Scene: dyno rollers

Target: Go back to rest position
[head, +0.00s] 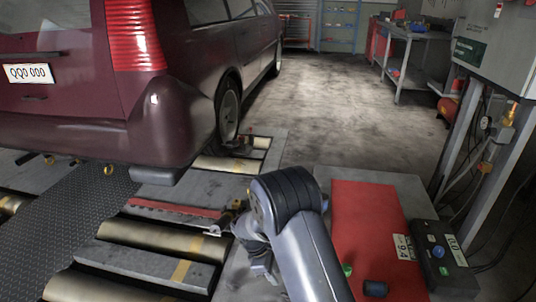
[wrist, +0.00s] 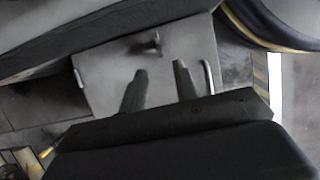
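My arm reaches in from the bottom of the head view and bends down near the middle. The gripper looks apart from that peg, though the exact distance is hard to tell.
A maroon car (head: 190,60) stands on the left, above metal rollers (head: 160,240). A red cabinet (head: 362,225) and a dark button box (head: 440,255) are close on the right. A workbench (head: 412,50) stands at the back. The floor (head: 335,110) between is clear.

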